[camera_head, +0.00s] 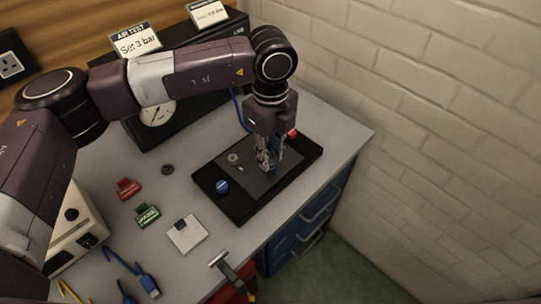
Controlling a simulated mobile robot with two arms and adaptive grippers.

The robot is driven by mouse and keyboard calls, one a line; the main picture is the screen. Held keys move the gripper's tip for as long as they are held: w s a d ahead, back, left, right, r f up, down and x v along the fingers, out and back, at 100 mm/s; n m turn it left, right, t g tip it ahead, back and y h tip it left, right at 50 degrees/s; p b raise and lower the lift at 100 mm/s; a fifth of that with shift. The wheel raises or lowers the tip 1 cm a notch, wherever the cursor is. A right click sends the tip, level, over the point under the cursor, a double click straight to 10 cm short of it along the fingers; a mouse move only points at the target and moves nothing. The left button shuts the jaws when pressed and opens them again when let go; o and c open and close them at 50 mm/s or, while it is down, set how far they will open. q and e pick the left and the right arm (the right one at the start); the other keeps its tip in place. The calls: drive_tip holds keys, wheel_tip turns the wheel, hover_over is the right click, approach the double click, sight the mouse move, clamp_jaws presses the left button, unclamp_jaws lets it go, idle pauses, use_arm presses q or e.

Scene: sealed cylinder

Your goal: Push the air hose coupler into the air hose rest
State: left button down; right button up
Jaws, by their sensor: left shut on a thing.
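My left gripper (268,164) points down over the black board (240,205), with its fingers low near the board's right part. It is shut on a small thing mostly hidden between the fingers. A blue hose (238,108) runs down behind my arm towards this gripper, so the held thing appears to be the air hose coupler. I cannot pick out the air hose rest for certain; it may be hidden by the gripper. My right gripper is not in view.
The board also bears a blue knob (222,186), a grey ring (233,158) and a red part (292,133). A black panel with a gauge (158,113) stands behind. Red (128,188) and green (147,215) pieces lie left. The brick wall (430,110) is at right.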

sight(271, 151)
use_arm(q)
drive_tip(key=shift+r, duration=0.2)
drive_tip(key=shift+r+p, duration=0.95)
drive_tip(key=shift+r, duration=1.9)
drive_tip(key=shift+a, duration=0.1)
drive_tip(key=shift+a+m, duration=0.5)
drive_tip(key=shift+m, duration=0.7)
drive_tip(key=s+a+n, duration=0.2)
drive_tip(key=a+n, duration=0.7)
drive_tip(key=n, duration=0.5)
drive_tip(key=s+a+r+n, duration=0.1)
drive_tip(key=s+a+n, duration=0.1)
drive_tip(key=a+n, duration=0.6)
drive_tip(key=n, duration=0.7)
drive_tip(key=shift+a+r, duration=0.25)
drive_tip(key=shift+a, duration=0.15)
